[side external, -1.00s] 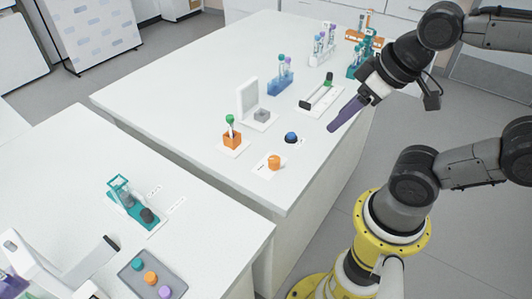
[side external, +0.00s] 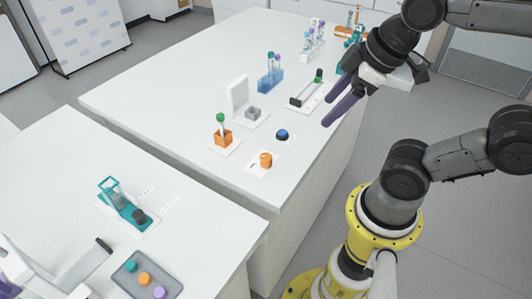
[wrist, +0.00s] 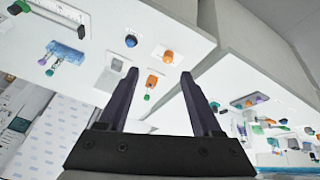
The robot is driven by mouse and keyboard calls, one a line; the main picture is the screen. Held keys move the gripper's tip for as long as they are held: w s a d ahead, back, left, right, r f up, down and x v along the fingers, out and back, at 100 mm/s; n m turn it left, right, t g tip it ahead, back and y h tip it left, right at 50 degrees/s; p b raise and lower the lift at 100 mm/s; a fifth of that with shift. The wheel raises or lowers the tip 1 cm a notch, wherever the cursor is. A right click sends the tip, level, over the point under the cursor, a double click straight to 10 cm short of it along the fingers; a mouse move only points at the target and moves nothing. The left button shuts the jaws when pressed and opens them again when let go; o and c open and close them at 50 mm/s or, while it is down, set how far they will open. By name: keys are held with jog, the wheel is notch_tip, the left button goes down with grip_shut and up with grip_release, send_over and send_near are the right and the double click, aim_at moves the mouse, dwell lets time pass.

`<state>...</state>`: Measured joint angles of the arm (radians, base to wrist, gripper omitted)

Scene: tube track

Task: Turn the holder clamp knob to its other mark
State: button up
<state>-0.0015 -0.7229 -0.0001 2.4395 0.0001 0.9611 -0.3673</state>
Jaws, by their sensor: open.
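An orange knob (side external: 265,160) stands on a small white plate near the front corner of the far bench; it also shows in the wrist view (wrist: 168,57). A dark knob (side external: 139,216) sits on a teal base with an upright clear holder (side external: 112,188) on the near left bench. I cannot tell for sure which one is the holder clamp knob. The marks are too small to read. My gripper (side external: 335,115) is open and empty, with purple fingers above the far bench's right edge, apart from both knobs. In the wrist view its fingertips (wrist: 160,72) are spread.
An orange block (side external: 222,138) holding a green-capped tube and a blue button (side external: 282,134) stand near the orange knob. A blue tube rack (side external: 270,84) and a black-and-white device (side external: 307,92) are farther back. A grey tray (side external: 146,277) lies on the near bench. A gap separates the benches.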

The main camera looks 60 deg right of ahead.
jog(key=w+a+r+n+g, duration=0.1)
jog(key=w+a+n+g, duration=0.15)
jog(key=w+n, duration=0.5)
jog(key=n+g, duration=0.3)
send_near(266, 156)
notch_tip(266, 156, down, 9)
jog(key=shift+f, duration=0.15)
jog(key=shift+c, duration=0.2)
grip_shut()
